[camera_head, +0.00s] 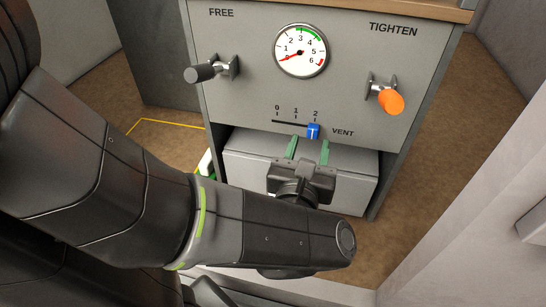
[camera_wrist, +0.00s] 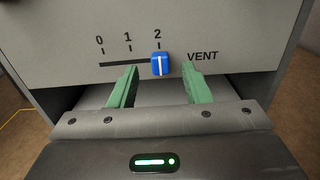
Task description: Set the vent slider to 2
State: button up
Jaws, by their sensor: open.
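The vent slider has a blue knob (camera_head: 313,131) on a dark horizontal slot (camera_head: 290,123) marked 0, 1 and 2 from left to right. In the wrist view the blue knob (camera_wrist: 160,64) sits at the right end of the slot (camera_wrist: 122,64), just below the 2 mark, with its white line near that tick. My gripper (camera_head: 308,149) has its two green fingers apart, just below the knob. In the wrist view my gripper (camera_wrist: 160,80) is open and empty, with a finger on each side of the knob and no visible contact.
The grey panel (camera_head: 240,105) also carries a round gauge (camera_head: 300,51) with its red needle near 0. A black-handled lever (camera_head: 210,70) is under FREE, and an orange-handled lever (camera_head: 387,98) is under TIGHTEN. A grey box (camera_head: 245,160) stands below the panel.

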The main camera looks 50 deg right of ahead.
aim_at(312, 131)
jog(key=v, duration=0.9)
jog(key=shift+s+a+p, duration=0.2)
jog(key=shift+a+p, duration=0.1)
jog(key=shift+a, duration=0.05)
dwell(0.4)
jog(key=shift+b+x, duration=0.45)
jog(key=shift+x, duration=6.35)
jog(key=shift+a, duration=0.1)
